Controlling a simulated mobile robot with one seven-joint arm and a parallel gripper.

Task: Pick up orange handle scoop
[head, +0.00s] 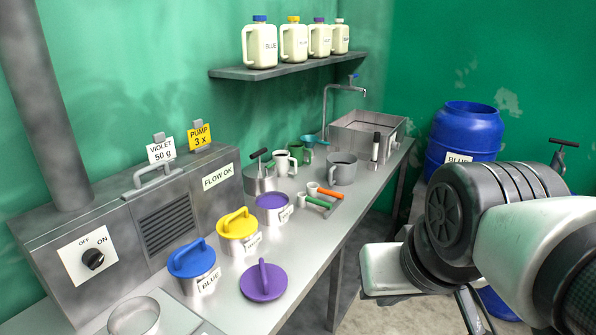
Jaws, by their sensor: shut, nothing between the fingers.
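The orange handle scoop (329,193) lies toward the back of the steel bench, its handle pointing right and its small cup at the left end. A green handle scoop (317,202) lies just in front of it, close beside it. Both seem to rest on a small grey tray or holder, whose outline is hard to make out. My arm fills the lower right, in front of the bench and well apart from the scoops. My gripper's fingers do not show.
A grey mug (341,169) stands just behind the scoops. A loose purple lid (263,282) lies near the front edge. A sink (367,133) and blue drum (466,132) are behind.

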